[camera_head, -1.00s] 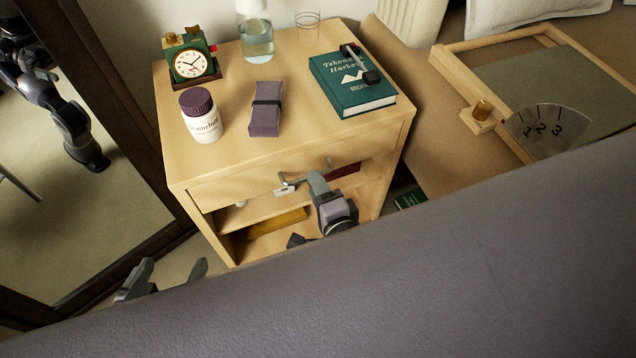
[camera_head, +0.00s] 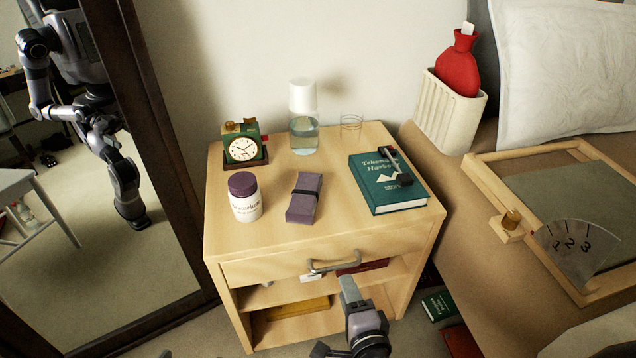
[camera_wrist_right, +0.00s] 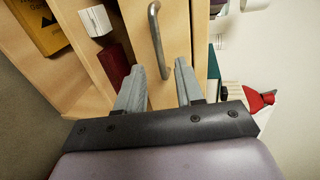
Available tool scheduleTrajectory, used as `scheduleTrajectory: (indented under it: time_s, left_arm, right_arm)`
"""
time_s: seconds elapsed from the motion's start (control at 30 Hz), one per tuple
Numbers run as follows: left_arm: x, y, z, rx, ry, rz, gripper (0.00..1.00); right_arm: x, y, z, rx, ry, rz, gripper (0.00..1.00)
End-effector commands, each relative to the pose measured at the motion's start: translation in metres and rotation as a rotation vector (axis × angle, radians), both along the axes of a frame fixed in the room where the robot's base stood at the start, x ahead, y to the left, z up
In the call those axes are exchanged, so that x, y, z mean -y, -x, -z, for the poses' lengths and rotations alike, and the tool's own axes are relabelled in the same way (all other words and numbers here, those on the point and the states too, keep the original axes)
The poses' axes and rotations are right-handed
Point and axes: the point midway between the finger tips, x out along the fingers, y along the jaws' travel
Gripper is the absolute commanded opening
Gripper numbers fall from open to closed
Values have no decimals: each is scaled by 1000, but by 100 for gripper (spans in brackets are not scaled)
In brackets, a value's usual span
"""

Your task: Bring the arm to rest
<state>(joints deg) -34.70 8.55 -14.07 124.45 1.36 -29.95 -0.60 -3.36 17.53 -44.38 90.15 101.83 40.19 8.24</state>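My right arm's gripper (camera_head: 346,284) is in front of the nightstand (camera_head: 225,235), just below the drawer handle (camera_head: 333,265). In the right wrist view its two fingers (camera_wrist_right: 158,85) are apart with nothing between them. The handle (camera_wrist_right: 155,40) lies beyond the fingertips, and I see no contact with it. The drawer front (camera_head: 270,267) looks flush with the nightstand.
On the nightstand top stand a clock (camera_head: 243,149), a purple-capped bottle (camera_head: 245,204), a purple case (camera_head: 304,198), a carafe (camera_head: 304,135) and a green book (camera_head: 385,190). A mirror (camera_head: 150,240) is at left, the bed (camera_head: 480,240) at right. A yellow book (camera_head: 295,308) lies on the lower shelf.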

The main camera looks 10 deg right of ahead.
Motion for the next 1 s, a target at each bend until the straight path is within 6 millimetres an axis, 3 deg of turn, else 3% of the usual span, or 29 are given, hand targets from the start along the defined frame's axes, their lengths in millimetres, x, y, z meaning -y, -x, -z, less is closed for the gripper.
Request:
scheduleTrajectory:
  time_s: [0.17,0.33,0.5,0.67,0.87,1.0]
  left_arm:
    - [1,-2,-3,7,-1,5,88]
    - [1,-1,-2,4,-2,5,88]
    - [0,0,-1,3,-2,5,88]
    - [0,0,-1,2,-3,4,88]
    - [0,0,-1,2,-3,4,88]
    - [0,0,-1,1,-3,4,88]
  right_arm:
    - [-4,1,-5,18,10,-24,37]
    - [-26,11,-35,126,95,-158,37]
    - [-50,31,-69,257,292,-342,37]
    - [-61,51,-82,320,540,-488,37]
    - [-50,75,-74,288,909,-640,37]
    - [-23,90,-59,183,1185,-720,37]
